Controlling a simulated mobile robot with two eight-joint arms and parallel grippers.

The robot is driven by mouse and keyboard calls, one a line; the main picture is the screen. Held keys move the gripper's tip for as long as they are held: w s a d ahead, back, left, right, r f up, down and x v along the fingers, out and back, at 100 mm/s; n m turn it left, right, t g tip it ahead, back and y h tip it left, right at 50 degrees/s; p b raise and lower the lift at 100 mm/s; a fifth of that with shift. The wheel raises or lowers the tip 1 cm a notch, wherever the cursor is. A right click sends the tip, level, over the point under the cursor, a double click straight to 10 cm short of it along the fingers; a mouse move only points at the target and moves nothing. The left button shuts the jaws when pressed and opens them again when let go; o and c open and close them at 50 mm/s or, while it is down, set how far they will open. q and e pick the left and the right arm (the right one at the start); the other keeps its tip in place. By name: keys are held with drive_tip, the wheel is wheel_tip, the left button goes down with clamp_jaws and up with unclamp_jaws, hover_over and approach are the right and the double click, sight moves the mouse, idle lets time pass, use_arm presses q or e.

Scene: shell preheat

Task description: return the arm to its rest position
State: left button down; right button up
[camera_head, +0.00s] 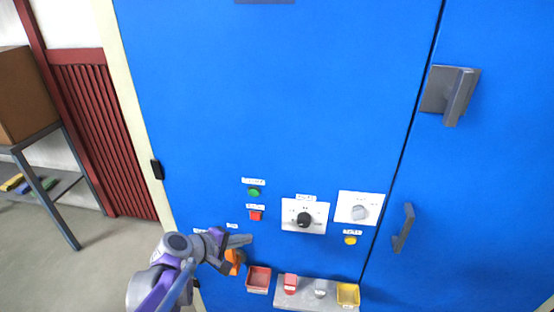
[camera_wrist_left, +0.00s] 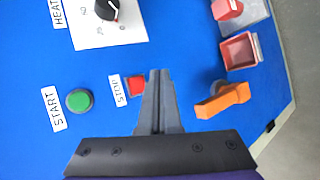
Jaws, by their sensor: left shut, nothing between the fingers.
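My left gripper (camera_head: 243,240) is in front of the blue cabinet's lower panel in the head view, shut and empty. In the left wrist view its closed fingers (camera_wrist_left: 158,100) point up between the red STOP button (camera_wrist_left: 136,84) and an orange handle (camera_wrist_left: 222,99). The green START button (camera_wrist_left: 79,100) lies to the left there. In the head view the orange handle (camera_head: 235,258) is just below the fingers, partly hidden by the gripper. I cannot tell whether the fingers touch the panel. My right gripper is not in view.
The blue cabinet (camera_head: 280,90) fills most of the head view. It carries a black knob (camera_head: 304,220), a grey knob (camera_head: 359,212), a yellow button (camera_head: 350,240), a red tray (camera_head: 258,280) and a door handle (camera_head: 403,228). A table with a box (camera_head: 22,95) stands at the left.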

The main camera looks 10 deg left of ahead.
use_arm(q)
drive_tip(key=s+a+m+g+y+p, duration=0.1)
drive_tip(key=s+m, duration=0.5)
drive_tip(key=s, duration=0.6)
drive_tip(key=s+m+g+y+p, duration=0.3)
drive_tip(key=s+m+y+p, duration=0.2)
drive_tip(key=s, duration=0.8)
drive_tip(key=shift+a+r+m+y+p, duration=0.3)
drive_tip(key=shift+a+m+y, duration=0.1)
drive_tip(key=shift+m, duration=0.2)
